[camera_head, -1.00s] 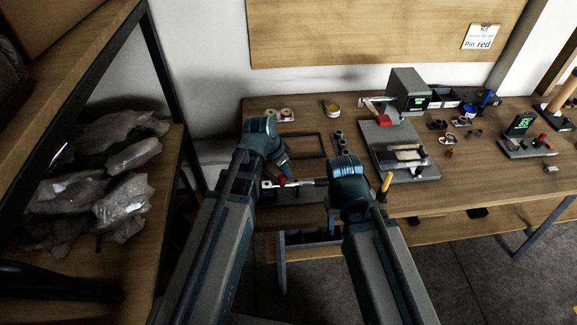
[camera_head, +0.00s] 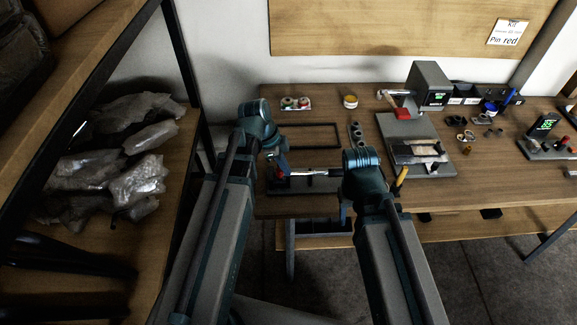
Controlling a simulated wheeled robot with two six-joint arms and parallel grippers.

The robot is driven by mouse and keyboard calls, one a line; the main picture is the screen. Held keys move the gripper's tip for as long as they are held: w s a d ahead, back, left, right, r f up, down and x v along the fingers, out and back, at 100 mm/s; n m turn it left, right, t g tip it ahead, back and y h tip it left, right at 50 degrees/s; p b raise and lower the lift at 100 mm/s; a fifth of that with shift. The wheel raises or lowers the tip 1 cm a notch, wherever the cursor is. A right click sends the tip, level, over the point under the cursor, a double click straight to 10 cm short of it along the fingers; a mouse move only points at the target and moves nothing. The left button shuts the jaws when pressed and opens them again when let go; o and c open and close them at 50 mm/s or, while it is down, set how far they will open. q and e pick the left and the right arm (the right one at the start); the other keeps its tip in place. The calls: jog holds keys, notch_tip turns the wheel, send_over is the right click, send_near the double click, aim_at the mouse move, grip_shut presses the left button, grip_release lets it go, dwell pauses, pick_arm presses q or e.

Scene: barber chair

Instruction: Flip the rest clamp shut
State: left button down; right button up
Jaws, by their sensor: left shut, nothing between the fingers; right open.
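A low dark fixture (camera_head: 312,187) lies along the front left edge of the bench, with a thin silver bar (camera_head: 308,174) running above it. A small red part (camera_head: 282,162) shows at the bar's left end. I cannot make out the rest clamp clearly or tell its angle. My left gripper (camera_head: 279,158) is shut and empty, pointing down beside the red part; contact cannot be told. My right gripper (camera_head: 343,185) is open at the bar's right end, its fingers mostly hidden by my own wrist.
A dark rectangular frame (camera_head: 309,136) lies behind the fixture. A grey board (camera_head: 410,128) with a red-headed tool and a grey box (camera_head: 428,84) stand to the right. A yellow-handled tool (camera_head: 400,178) is close to my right arm. A shelf with plastic bags (camera_head: 130,175) is at left.

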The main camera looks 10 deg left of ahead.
dwell(0.8)
pick_arm(q)
notch_tip(320, 180, up, 10)
jog(key=p, duration=0.9)
jog(key=shift+d+f, duration=0.25)
jog(key=shift+d, duration=0.05)
